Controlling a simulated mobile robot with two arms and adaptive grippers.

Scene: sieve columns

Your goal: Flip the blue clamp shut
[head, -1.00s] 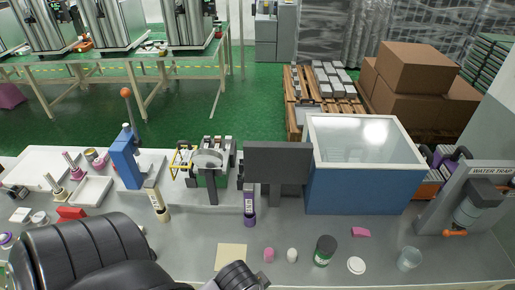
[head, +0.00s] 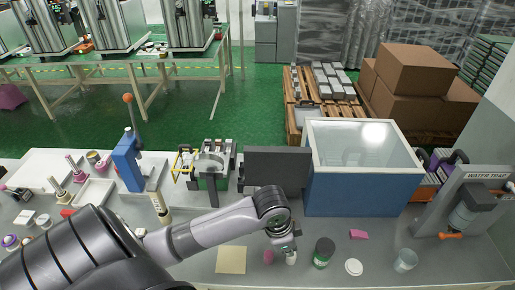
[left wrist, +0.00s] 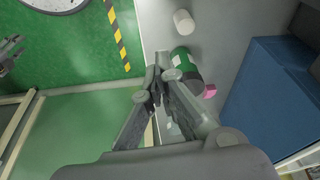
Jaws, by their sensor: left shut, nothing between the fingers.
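A blue upright device with a lever topped by an orange ball, which looks like the blue clamp (head: 127,163), stands at the left of the workbench in the head view. Its lever points up. My left gripper (head: 287,247) is far to its right, over the front middle of the bench, above or beside a small white cylinder (head: 291,259). In the left wrist view the left fingers (left wrist: 157,74) are together and empty, near a green-labelled dark jar (left wrist: 186,64). The clamp is not in the left wrist view. My right gripper is not in view.
A dark panel (head: 277,170) and a large blue bin (head: 365,190) stand behind my left gripper. A tan square (head: 231,260) lies left of it. The jar (head: 323,250), a white lid (head: 354,267) and a clear cup (head: 405,260) stand to the right. My arm hides part of the bench.

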